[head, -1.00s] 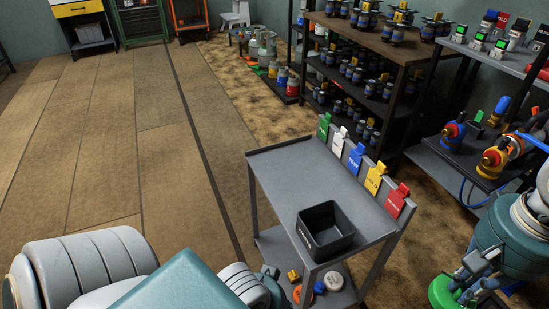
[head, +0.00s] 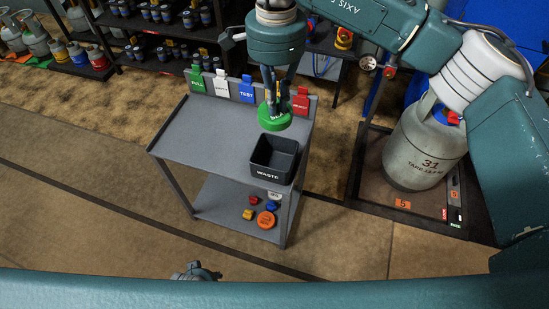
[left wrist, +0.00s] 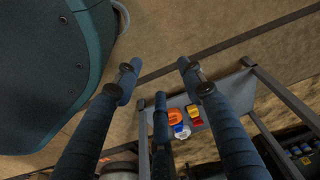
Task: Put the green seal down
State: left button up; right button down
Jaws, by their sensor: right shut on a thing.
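My right gripper (head: 272,96) points down and is shut on the green seal (head: 275,118), a round green disc with pale lettering. The seal appears above the back right part of the grey cart (head: 190,140), just behind the black waste bin (head: 274,160); its exact height is hard to tell. My left gripper (head: 195,272) shows only slightly at the bottom of the head view. In the left wrist view my left gripper (left wrist: 159,73) has its fingers spread and empty, over the floor beside the cart's lower shelf.
Green (head: 197,80), white (head: 221,83), blue (head: 247,90) and red (head: 300,101) tags line the cart's back panel. The lower shelf (head: 215,200) holds several coloured pieces and an orange disc (head: 266,220). A large grey cylinder (head: 422,145) stands right. The cart top's left is clear.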

notch_tip(320, 180, down, 20)
jog(key=shift+a+r+b, duration=0.15)
jog(key=shift+r+b, duration=0.1)
jog(key=shift+b, duration=0.35)
jog(key=shift+f, duration=0.1)
pick_arm(q)
jog(key=w+r, duration=0.1)
jog(key=r, duration=0.1)
jog(key=w+r, duration=0.1)
jog(key=shift+w+d+r, duration=0.1)
jog(key=shift+w+r, duration=0.05)
jog(key=shift+r, duration=0.2)
pick_arm(e)
jog(key=shift+f, duration=0.1)
jog(key=c, duration=1.8)
grip_release()
pick_arm(q)
jog(key=shift+w+r, duration=0.2)
jog(key=shift+r, duration=0.25)
